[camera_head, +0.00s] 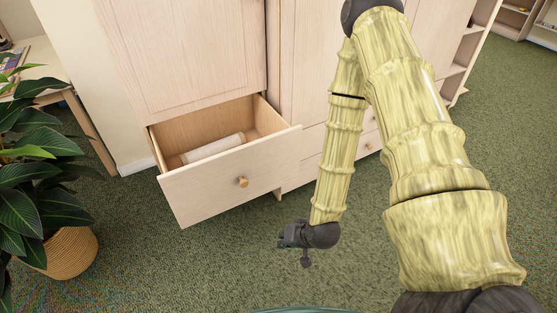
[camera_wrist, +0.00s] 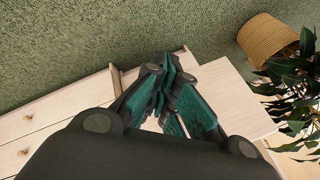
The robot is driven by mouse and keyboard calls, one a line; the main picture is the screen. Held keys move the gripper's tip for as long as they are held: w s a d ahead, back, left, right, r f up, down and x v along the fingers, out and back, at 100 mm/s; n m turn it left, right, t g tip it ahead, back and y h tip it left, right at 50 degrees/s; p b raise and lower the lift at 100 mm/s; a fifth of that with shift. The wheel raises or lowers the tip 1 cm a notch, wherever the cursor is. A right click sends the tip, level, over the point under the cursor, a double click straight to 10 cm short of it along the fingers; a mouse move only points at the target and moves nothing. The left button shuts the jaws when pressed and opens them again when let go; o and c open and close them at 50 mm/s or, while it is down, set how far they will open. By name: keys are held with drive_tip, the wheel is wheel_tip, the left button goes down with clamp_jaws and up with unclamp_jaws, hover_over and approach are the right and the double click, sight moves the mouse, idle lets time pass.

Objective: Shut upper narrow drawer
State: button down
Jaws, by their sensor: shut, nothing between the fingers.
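A pale wood drawer (camera_head: 215,190) stands pulled out of the wardrobe, below a panelled door. It has one round wooden knob (camera_head: 242,181) on its front. A pale rolled object (camera_head: 213,148) lies inside it. My gripper (camera_head: 284,238) is in front of the wardrobe, to the lower right of the open drawer and apart from it in the head view. In the wrist view my gripper's teal-padded fingers (camera_wrist: 171,70) are together and empty. They cover part of the pale wood panel (camera_wrist: 238,98) behind them.
The wardrobe (camera_head: 185,50) has more drawers at right, shut, with knobs (camera_head: 368,146). A leafy plant (camera_head: 40,180) in a woven basket (camera_head: 65,252) stands left of the open drawer. A wooden table (camera_head: 38,75) is behind it. Green carpet (camera_head: 150,260) is clear in front.

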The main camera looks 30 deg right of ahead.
drive_tip(key=w+d+r+m+t+b, duration=0.2)
drive_tip(key=w+d+m+t+b, duration=0.4)
drive_tip(key=w+b, duration=0.5)
drive_tip(key=m+t+h+b, duration=0.2)
drive_tip(key=m+t+b, duration=0.3)
drive_tip(key=t+b, duration=0.1)
approach(275, 145)
drive_tip(key=w+b, duration=0.2)
drive_tip(key=w, duration=0.5)
drive_tip(key=shift+a+r, duration=0.1)
drive_tip(key=shift+r, duration=0.05)
drive_tip(key=shift+w, duration=0.15)
